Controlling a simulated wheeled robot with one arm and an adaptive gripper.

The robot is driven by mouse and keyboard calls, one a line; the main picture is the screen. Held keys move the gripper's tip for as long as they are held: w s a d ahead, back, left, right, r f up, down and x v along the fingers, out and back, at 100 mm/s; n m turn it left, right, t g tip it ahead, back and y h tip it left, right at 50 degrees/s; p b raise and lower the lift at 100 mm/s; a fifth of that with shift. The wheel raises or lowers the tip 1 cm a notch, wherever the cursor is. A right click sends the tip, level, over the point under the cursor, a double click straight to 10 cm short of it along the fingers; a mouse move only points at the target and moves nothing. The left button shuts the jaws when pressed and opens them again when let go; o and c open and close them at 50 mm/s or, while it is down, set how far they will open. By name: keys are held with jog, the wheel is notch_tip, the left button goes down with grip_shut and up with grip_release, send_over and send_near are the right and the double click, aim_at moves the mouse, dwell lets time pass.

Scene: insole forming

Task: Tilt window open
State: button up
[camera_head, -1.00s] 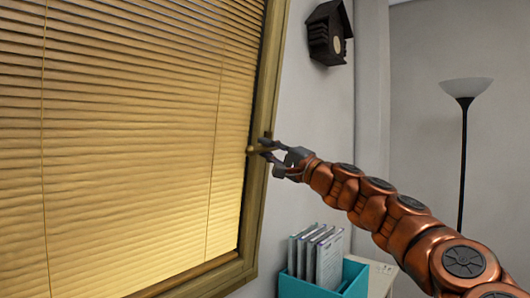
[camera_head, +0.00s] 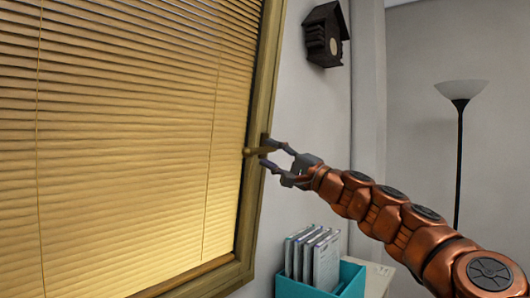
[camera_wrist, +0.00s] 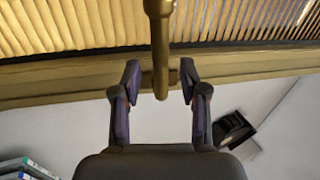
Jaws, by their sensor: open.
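The window (camera_head: 130,140) fills the left of the head view, its tan blinds lowered inside a wooden frame (camera_head: 251,215). A brass handle (camera_head: 257,151) sits on the frame's right side and points left, toward the blinds. My gripper (camera_head: 267,153) is open at the handle, its fingers above and below it. In the wrist view the handle (camera_wrist: 160,50) runs down the middle between the fingers of my gripper (camera_wrist: 159,82), with a gap on each side. I see no finger touching it. The window's latch is hidden.
A dark birdhouse (camera_head: 326,35) hangs on the wall right of the window. A teal box (camera_head: 345,284) with several binders (camera_head: 312,255) stands below my arm on a pale surface (camera_head: 378,278). A floor lamp (camera_head: 460,150) stands at the right.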

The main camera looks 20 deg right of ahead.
jog(key=v, duration=0.9)
jog(key=shift+a, duration=0.1)
dwell(0.3)
jog(key=s+a+f+n+g+y+p, duration=0.1)
jog(key=s+a+n+g, duration=0.25)
jog(key=a, duration=0.55)
jog(key=s+a+f+n+g+y+p, duration=0.1)
jog(key=s+a+f+n+g, duration=0.2)
jog(key=a, duration=0.5)
jog(key=s+a+f+n+g+h, duration=0.2)
jog(key=s+a+f+n+g, duration=0.25)
jog(key=a+f, duration=0.45)
jog(key=s+d+f+n+g+h+p, duration=0.1)
jog(key=s+f+g+h, duration=0.2)
jog(key=s+f, duration=0.4)
jog(key=s+f+g+h+p, duration=0.1)
jog(key=s+f+g+h, duration=0.2)
jog(key=f, duration=0.7)
jog(key=s+d+f+g+h+p, duration=0.1)
jog(key=s+d+f+h, duration=0.1)
jog(key=s+d+f, duration=0.2)
jog(key=s+d+f+m+g+h, duration=0.1)
jog(key=s+d+f, duration=0.4)
jog(key=s, duration=0.5)
jog(key=shift+s+d+f+g+h+p, duration=0.35)
jog(key=shift+d+g+h, duration=0.45)
jog(key=shift+d+h, duration=0.35)
